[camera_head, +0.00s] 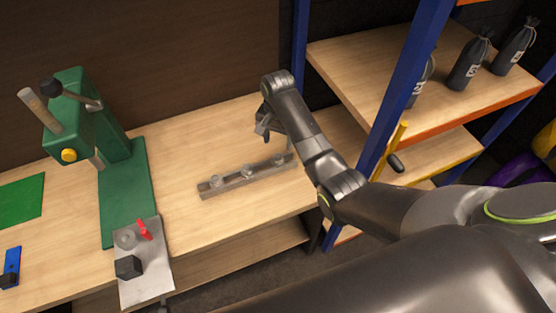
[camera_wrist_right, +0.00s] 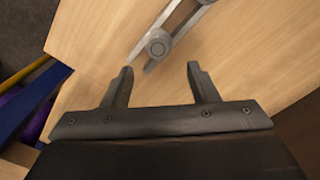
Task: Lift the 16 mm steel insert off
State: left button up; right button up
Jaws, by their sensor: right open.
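A grey rail (camera_head: 236,182) lies on the wooden workbench with several round steel inserts spaced along it, one (camera_head: 216,181) near its left end, one (camera_head: 247,170) near the middle and one (camera_head: 278,159) towards the right. I cannot read which is the 16 mm one. My right gripper (camera_head: 264,133) is above and behind the right part of the rail. In the right wrist view my right gripper (camera_wrist_right: 160,70) is open and empty, and a round insert (camera_wrist_right: 157,44) on the rail shows just beyond the fingertips. My left gripper is not in view.
A green press (camera_head: 125,185) stands at left. Bench around the rail is clear.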

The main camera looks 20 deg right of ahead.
aim_at(278, 156)
jog(key=shift+f, duration=0.75)
jog(key=shift+s+f+p, duration=0.15)
jog(key=shift+f+p, duration=0.25)
jog(key=shift+f, duration=0.2)
jog(key=f, duration=0.3)
jog(key=shift+s+a+f+p, duration=0.1)
jog(key=shift+s+f+p, duration=0.1)
jog(key=shift+p, duration=0.15)
jog(key=shift+f, duration=0.4)
jog(key=shift+w, duration=0.1)
grip_shut()
notch_tip(278, 156, up, 10)
jog(key=b, duration=0.1)
